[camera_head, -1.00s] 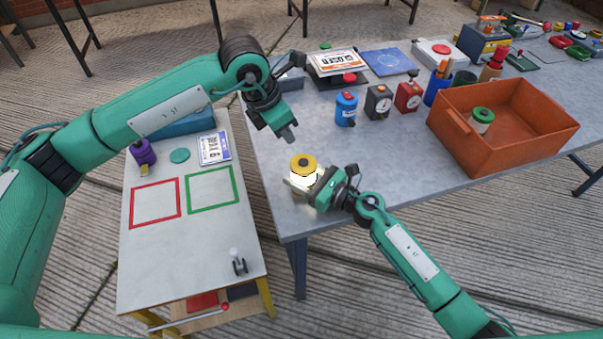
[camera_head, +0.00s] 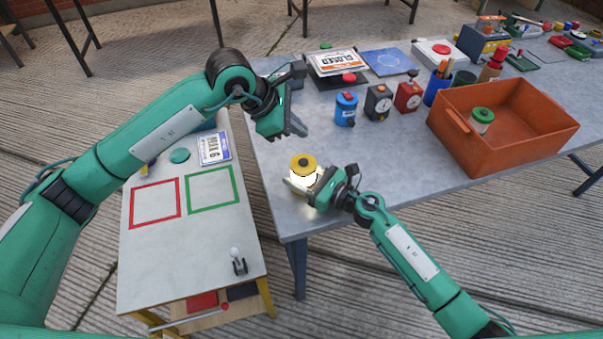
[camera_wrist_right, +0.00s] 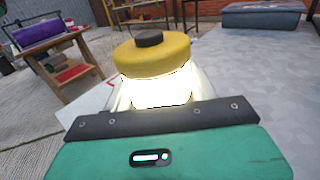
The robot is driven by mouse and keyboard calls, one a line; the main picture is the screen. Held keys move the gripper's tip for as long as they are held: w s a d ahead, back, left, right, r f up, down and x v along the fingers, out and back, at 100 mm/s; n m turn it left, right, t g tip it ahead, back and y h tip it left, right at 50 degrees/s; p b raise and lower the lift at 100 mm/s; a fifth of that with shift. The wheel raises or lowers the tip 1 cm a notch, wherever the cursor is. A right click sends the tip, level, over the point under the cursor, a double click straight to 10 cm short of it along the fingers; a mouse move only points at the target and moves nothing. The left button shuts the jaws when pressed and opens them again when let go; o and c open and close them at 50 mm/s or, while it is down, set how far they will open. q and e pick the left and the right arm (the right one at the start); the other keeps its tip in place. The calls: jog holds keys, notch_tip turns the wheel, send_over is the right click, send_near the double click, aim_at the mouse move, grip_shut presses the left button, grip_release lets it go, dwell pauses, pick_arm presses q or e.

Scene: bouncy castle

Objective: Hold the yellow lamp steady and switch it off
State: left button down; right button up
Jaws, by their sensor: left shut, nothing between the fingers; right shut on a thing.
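The yellow lamp (camera_head: 303,159) stands upright near the front left corner of the grey table. Its yellow cap has a dark button on top, and its body glows bright white. The lamp fills the middle of the right wrist view (camera_wrist_right: 155,58), with its lower part hidden behind my gripper. My right gripper (camera_head: 304,186) is shut around the glowing body from the right. My left gripper (camera_head: 298,127) is shut and empty. It hangs above the table, behind the lamp and apart from it.
A blue lamp (camera_head: 345,110), a black box (camera_head: 378,103) and a red box (camera_head: 408,97) stand behind to the right. An orange crate (camera_head: 550,128) holds a green-topped lamp (camera_head: 481,120). A side table (camera_head: 150,240) with red and green squares is on the left.

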aim_at(298, 164)
pick_arm(q)
jog(key=shift+w+f+m+t+h, duration=0.2)
jog(key=shift+f+m, duration=0.35)
jog(key=shift+f, duration=0.8)
jog(key=shift+w+f+m+t+h, duration=0.15)
jog(key=shift+f+m+h, duration=0.35)
jog(key=shift+f, duration=0.9)
jog(key=shift+f+m+t+h, duration=0.15)
jog(key=shift+f+m, duration=0.5)
jog(key=shift+f, duration=0.7)
jog(key=shift+f, duration=0.45)
jog(key=shift+r, duration=0.45)
notch_tip(298, 164, up, 6)
